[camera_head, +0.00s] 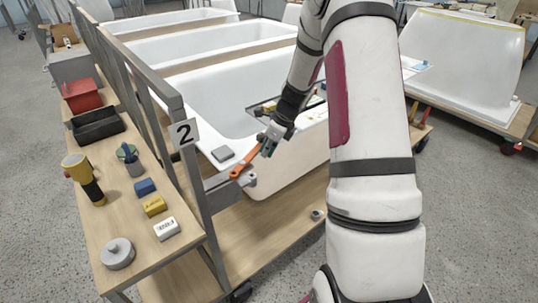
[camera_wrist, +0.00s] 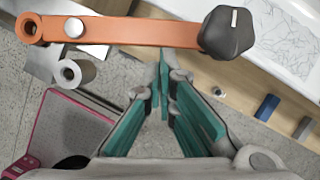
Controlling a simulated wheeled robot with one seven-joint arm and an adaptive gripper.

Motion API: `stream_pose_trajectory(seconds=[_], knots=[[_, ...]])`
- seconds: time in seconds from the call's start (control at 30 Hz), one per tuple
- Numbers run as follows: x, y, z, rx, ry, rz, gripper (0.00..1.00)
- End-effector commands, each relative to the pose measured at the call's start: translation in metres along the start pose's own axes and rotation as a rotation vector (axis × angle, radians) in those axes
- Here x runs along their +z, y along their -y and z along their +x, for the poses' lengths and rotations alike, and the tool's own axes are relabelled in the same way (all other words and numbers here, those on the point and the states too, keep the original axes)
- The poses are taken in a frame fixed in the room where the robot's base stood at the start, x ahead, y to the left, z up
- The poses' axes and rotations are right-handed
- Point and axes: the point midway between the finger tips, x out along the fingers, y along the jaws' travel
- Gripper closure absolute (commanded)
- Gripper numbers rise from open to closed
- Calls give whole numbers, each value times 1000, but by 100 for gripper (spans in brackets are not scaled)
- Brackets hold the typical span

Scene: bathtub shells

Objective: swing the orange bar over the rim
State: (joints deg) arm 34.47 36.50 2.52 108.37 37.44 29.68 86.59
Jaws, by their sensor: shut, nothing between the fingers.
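The orange bar (camera_head: 243,169) sits at the near corner of the front white tub (camera_head: 300,162), close to its rim. In the wrist view the bar (camera_wrist: 140,32) runs across the top, with a ring at its left end, a silver bolt and a black knob (camera_wrist: 228,32) at its right end. My gripper (camera_head: 266,146) is at the bar's upper end in the head view. In the wrist view its teal fingers (camera_wrist: 162,70) are closed together, empty, with tips just below the bar. Whether they touch it I cannot tell. My gripper partly hides the knob end in the head view.
A grey post frame with a "2" sign (camera_head: 184,132) stands left of the tub. A grey block (camera_head: 222,153) lies on the rim. A grey bracket (camera_head: 250,180) is beside the bar. A side bench (camera_head: 130,210) holds a yellow torch (camera_head: 83,178) and several small items.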

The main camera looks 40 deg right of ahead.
Motion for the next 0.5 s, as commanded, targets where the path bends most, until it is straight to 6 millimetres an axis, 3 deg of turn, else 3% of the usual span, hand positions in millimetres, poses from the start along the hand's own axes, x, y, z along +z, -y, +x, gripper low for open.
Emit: stream_pose_trajectory(seconds=[0.5], knots=[[39, 14, 18, 183, 0, -459, 100]])
